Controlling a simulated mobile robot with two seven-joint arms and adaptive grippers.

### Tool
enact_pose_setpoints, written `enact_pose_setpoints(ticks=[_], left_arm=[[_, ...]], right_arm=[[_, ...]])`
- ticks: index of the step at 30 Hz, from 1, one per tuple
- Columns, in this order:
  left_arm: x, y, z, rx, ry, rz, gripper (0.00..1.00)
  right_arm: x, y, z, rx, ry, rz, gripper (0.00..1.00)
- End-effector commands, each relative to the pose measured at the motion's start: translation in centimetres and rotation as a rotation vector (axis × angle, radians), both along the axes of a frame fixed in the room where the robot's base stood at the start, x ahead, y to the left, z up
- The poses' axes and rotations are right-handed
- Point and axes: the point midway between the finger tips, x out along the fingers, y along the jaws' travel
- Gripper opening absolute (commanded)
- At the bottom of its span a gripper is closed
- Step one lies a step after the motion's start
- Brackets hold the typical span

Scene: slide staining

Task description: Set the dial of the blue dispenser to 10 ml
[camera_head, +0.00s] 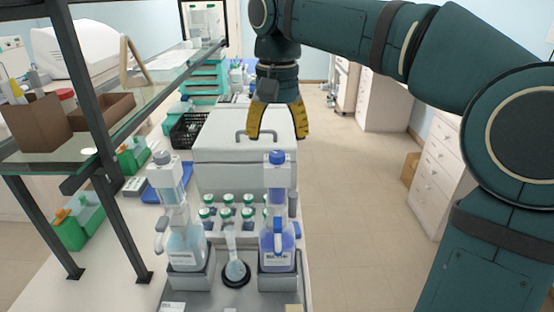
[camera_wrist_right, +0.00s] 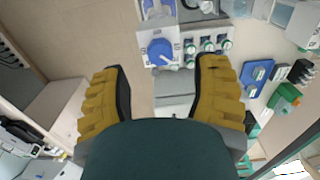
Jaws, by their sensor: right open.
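The blue dispenser (camera_head: 280,245) is a bottle of blue liquid with a blue-topped pump, upright on a grey stand at the right of the bench rack. Its blue top (camera_head: 277,157) faces up. In the right wrist view a round blue dial (camera_wrist_right: 160,52) sits on a pale plate with small marks around it; the setting is too small to read. My right gripper (camera_head: 278,128) has yellow fingers, points down and is open and empty. It appears above the dispenser's top in the head view, apart from it. In the wrist view the dial lies between and beyond the fingertips. My left gripper is not in view.
A paler dispenser (camera_head: 186,250) stands to the left, with a small flask (camera_head: 236,270) between the two. Several green-capped bottles (camera_head: 225,200) and a white box (camera_head: 230,150) stand behind. A glass shelf (camera_head: 110,120) on dark posts overhangs the left. The floor at right is clear.

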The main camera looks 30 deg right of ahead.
Motion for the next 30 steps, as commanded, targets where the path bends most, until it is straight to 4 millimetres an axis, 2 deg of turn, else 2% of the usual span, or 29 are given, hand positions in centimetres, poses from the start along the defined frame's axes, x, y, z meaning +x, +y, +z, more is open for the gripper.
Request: enact_pose_setpoints(ticks=[1,3,9,21,22,27,30], left_arm=[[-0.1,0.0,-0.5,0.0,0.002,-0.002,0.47],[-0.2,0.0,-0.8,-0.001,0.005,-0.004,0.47],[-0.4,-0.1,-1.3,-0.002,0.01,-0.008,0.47],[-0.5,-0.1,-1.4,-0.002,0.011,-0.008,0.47],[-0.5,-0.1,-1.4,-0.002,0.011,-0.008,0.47],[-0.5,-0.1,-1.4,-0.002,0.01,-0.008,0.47],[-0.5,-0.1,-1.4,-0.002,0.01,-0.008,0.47]], right_arm=[[0.0,0.0,-1.2,0.0,0.001,-0.001,0.62],[0.0,0.0,-2.3,0.0,0.0,-0.001,0.62],[0.0,0.0,-4.4,0.0,0.0,-0.001,0.62],[0.0,0.0,-4.9,-0.001,-0.001,0.0,0.62],[0.0,0.0,-4.9,-0.001,-0.001,0.0,0.57],[0.0,0.0,-4.9,-0.001,-0.001,0.0,0.0],[0.0,0.0,-4.9,-0.001,-0.001,0.0,0.0]])
